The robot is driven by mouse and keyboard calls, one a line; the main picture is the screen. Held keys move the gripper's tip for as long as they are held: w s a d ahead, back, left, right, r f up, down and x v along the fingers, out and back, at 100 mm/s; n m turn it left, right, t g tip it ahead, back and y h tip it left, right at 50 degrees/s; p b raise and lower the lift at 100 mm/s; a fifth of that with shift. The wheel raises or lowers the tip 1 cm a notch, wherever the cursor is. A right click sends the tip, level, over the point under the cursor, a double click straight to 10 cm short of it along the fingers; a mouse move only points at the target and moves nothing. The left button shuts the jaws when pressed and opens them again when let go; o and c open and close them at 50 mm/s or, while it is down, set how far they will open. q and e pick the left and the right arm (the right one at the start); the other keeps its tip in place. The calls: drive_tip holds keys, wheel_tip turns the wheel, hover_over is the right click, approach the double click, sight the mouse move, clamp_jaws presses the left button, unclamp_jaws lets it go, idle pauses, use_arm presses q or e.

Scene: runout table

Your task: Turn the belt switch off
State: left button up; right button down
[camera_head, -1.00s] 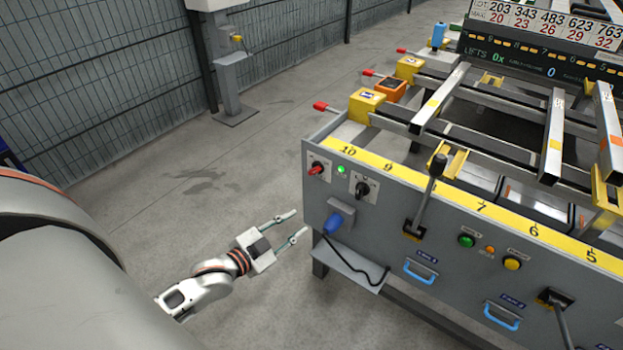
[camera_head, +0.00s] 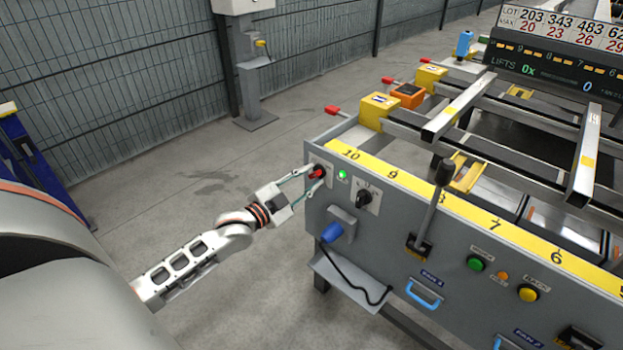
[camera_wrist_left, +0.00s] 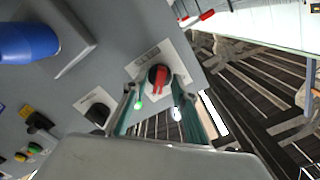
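A red rotary switch (camera_head: 317,172) on a pale label plate sits at the upper left corner of the grey front panel, beside a lit green lamp (camera_head: 342,174). A black rotary switch (camera_head: 364,199) is to its right. My right gripper is not in view.
A blue plug (camera_head: 331,233) on a grey box and a lever (camera_head: 434,205) stick out of the panel. A shelf with a black cable (camera_head: 362,288) is below. Metal rails cover the table top.

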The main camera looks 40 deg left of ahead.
use_arm(q)
drive_tip(key=shift+w, duration=0.25)
clamp_jaws()
